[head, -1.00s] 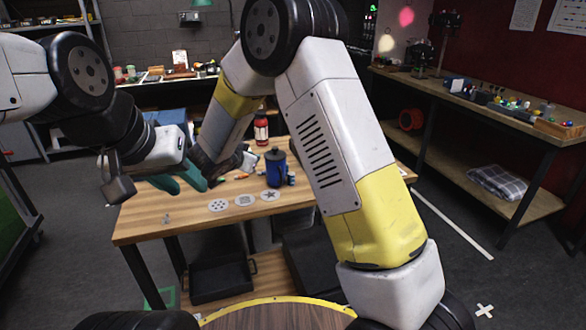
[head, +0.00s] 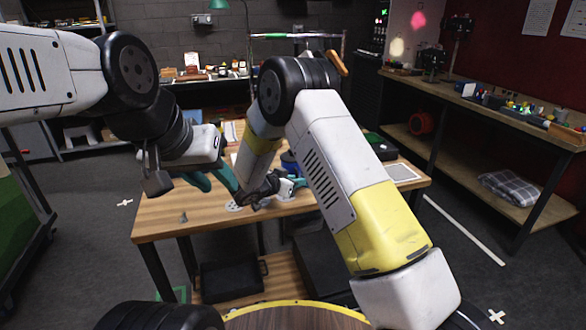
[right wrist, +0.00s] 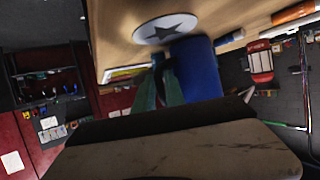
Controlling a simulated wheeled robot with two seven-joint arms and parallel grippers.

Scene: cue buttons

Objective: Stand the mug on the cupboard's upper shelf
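A blue cylindrical vessel, probably the mug, stands on the wooden table (head: 165,217). In the head view only a bit of the blue vessel (head: 289,161) shows behind my right arm; it is larger in the right wrist view (right wrist: 200,72), beside a star disc. My right gripper (head: 288,188) is low over the table near the vessel; its teal fingers (right wrist: 160,88) are next to the vessel, and whether they touch it is unclear. My left gripper (head: 213,178) is over the table's left part, teal fingers apart and empty. I cannot identify the cupboard.
White patterned discs (head: 234,207) lie near the table's front, partly hidden by my right gripper. A side bench (head: 480,105) with small objects runs along the right wall. A black bin (head: 232,279) is below the table.

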